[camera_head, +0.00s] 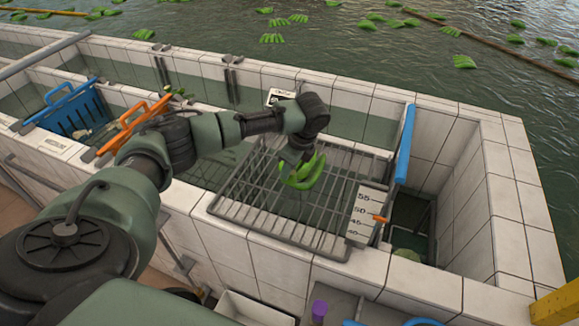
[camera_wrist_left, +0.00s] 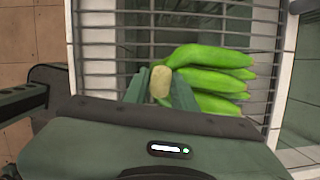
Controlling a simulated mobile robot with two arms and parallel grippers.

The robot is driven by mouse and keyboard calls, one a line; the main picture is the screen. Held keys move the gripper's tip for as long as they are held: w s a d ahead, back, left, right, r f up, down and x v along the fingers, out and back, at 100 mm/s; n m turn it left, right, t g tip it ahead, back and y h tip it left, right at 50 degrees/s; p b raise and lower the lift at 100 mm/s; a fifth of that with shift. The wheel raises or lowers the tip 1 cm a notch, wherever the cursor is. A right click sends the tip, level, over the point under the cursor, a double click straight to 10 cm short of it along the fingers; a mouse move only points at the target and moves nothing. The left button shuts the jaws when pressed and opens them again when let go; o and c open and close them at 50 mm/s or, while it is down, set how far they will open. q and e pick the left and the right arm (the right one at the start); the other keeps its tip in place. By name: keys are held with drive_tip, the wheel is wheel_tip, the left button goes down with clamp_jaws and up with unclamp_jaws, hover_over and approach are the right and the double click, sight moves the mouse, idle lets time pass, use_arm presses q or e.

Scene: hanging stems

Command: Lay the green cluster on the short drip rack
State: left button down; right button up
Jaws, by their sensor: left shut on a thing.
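The green cluster (camera_head: 303,173) is a bunch of green bananas. My left gripper (camera_head: 297,160) is shut on its stem, with the bananas hanging out over the metal drip rack (camera_head: 255,205). In the left wrist view the pale cut stem end (camera_wrist_left: 160,84) shows between the fingers, and the fruit (camera_wrist_left: 212,70) points right over the rack bars (camera_wrist_left: 105,48). I cannot tell whether the cluster touches the bars. My right gripper is in neither view.
The rack spans a white-tiled water tank. A blue bar (camera_head: 404,145) and a numbered gauge plate (camera_head: 365,212) stand at its right. Loose green clusters float in the water behind.

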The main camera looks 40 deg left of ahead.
use_arm(q)
drive_tip(key=c, duration=1.1)
unclamp_jaws()
drive_tip(key=shift+r, duration=0.1)
drive_tip(key=shift+o, duration=0.2)
drive_tip(key=shift+s, duration=0.1)
drive_tip(key=b+v, duration=0.2)
drive_tip(key=v, duration=0.5)
drive_tip(key=shift+r+b, duration=0.35)
drive_tip(key=shift+r, duration=0.05)
drive_tip(key=shift+d, duration=0.15)
